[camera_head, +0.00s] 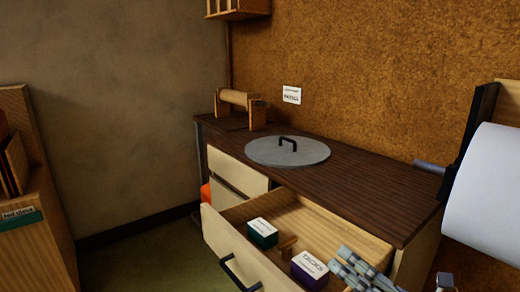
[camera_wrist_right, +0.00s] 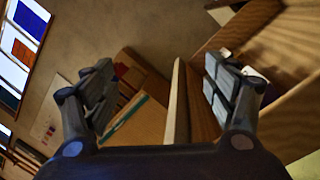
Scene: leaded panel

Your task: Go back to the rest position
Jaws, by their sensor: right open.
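My right gripper (camera_head: 365,272) is at the bottom of the head view, over the right part of the open drawer (camera_head: 238,250). In the right wrist view, my right gripper (camera_wrist_right: 160,78) has its two grey padded fingers wide apart with nothing held between them. The wooden drawer (camera_wrist_right: 178,105) shows there behind and between the fingers, nearer the right finger. I cannot tell whether a finger touches it. My left gripper is in neither view.
The drawer holds a green-and-white box (camera_head: 262,233) and a purple-and-white box (camera_head: 309,270). The dark countertop (camera_head: 350,185) carries a round grey lid (camera_head: 270,152) and a wooden roller stand (camera_head: 240,105). A wooden cabinet (camera_head: 45,245) stands left, with free floor between.

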